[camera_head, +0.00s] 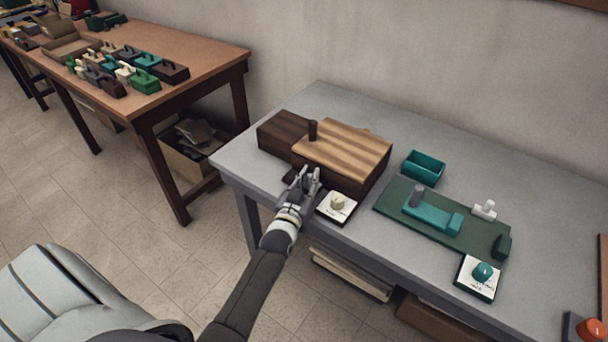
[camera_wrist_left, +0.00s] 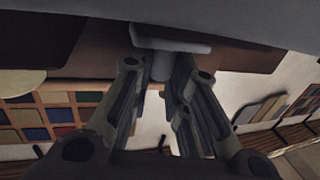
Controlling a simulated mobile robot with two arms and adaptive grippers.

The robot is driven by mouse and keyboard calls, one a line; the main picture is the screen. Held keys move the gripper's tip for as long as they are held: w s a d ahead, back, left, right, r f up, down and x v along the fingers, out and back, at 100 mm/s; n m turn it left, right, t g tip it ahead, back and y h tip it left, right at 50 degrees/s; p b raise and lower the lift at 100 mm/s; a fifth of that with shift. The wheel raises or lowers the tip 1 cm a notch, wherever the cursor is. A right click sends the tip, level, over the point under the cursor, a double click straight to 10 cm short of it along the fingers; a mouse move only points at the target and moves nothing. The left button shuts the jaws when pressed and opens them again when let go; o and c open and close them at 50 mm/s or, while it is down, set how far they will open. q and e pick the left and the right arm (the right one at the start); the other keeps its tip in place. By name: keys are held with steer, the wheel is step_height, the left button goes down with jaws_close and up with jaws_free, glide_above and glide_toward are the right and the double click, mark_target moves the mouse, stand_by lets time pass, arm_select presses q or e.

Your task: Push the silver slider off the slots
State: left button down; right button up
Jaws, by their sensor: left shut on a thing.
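A wooden box (camera_head: 345,145) with a striped lid and a dark brown left part stands on the grey table. My left gripper (camera_head: 308,176) is at the front side of the box, near its lower edge. In the left wrist view, a pale grey bar with a short round stem, which looks like the silver slider (camera_wrist_left: 170,43), lies against a brown surface. The fingers of my left gripper (camera_wrist_left: 163,75) are shut on the stem. The slots are hidden or cannot be made out. In the head view my gripper covers most of the slider. My right gripper is not in view.
A white plate with a cream knob (camera_head: 337,204) sits right of my gripper at the table edge. A teal tray (camera_head: 423,167) and a green board (camera_head: 384,204) with teal parts lie further right. A second table (camera_head: 205,65) stands back left.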

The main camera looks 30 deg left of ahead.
arm_select(q)
steer(key=shift+d+f, duration=0.1)
steer(key=shift+d, duration=0.1)
steer(key=c, duration=1.4)
jaws_free()
steer(key=shift+d, duration=0.15)
steer(key=shift+o, duration=0.2)
steer(key=shift+s, duration=0.4)
steer(key=s+d, duration=0.2)
steer(key=s, duration=0.9)
